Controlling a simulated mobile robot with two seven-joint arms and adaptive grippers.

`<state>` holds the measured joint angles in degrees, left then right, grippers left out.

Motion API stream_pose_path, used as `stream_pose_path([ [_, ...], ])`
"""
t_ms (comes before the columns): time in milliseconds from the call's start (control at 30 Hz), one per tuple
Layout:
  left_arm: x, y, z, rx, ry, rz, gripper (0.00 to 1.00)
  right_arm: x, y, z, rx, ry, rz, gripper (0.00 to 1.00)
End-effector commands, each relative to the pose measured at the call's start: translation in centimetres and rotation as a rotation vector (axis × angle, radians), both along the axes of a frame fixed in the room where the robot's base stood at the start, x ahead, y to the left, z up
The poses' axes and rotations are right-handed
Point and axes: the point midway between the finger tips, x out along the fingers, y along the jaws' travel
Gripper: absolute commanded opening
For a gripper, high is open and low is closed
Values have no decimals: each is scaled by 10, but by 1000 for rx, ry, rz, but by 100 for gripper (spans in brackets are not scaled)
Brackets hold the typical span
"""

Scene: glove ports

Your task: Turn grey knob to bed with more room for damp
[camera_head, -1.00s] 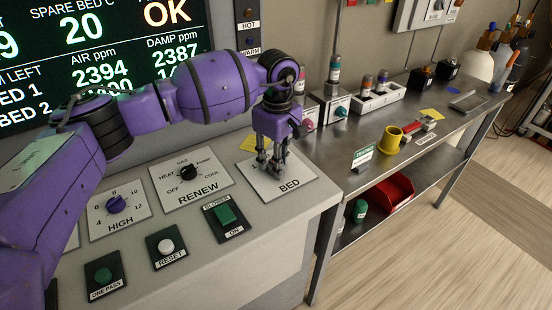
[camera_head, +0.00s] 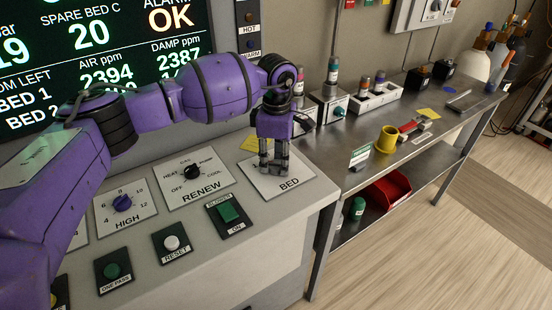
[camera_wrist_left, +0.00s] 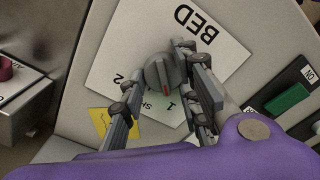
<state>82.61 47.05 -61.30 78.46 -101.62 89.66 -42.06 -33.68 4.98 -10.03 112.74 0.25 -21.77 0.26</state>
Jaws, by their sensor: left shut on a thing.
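The grey knob (camera_wrist_left: 160,72) sits on the white BED plate (camera_wrist_left: 130,45); its red mark points toward the side with "1" and a partly covered word starting "SH". A "2" also shows on the plate. In the head view the BED plate (camera_head: 298,187) is at the console's right end and my fingers hide the knob. My left gripper (camera_head: 274,166) points down over it, shut on the knob, with a finger on either side in the left wrist view (camera_wrist_left: 162,75).
The RENEW dial (camera_head: 192,172), HIGH dial (camera_head: 122,203), green BLOWER button (camera_head: 228,212) and white RESET button (camera_head: 171,243) share the console. A yellow note (camera_head: 256,143) lies behind the BED plate. A steel bench (camera_head: 360,180) with several items stands right.

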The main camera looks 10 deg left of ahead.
Motion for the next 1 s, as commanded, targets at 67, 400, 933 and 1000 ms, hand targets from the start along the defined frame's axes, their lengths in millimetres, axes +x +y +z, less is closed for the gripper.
stream_pose_path([
  [67, 6, -1, 6, -6, -21, 7, 4, 0, 0, 0, 0, -1, 0, 40],
  [400, 7, 0, 7, -5, -22, 7, 42, 0, -2, 0, -2, -1, -4, 40],
  [933, 3, 0, 5, -3, -9, 3, 42, -2, -2, 0, -2, 1, -4, 40],
  [1000, 3, 0, 11, -3, -10, 3, 42, -1, -2, 0, -2, 1, -4, 40],
])
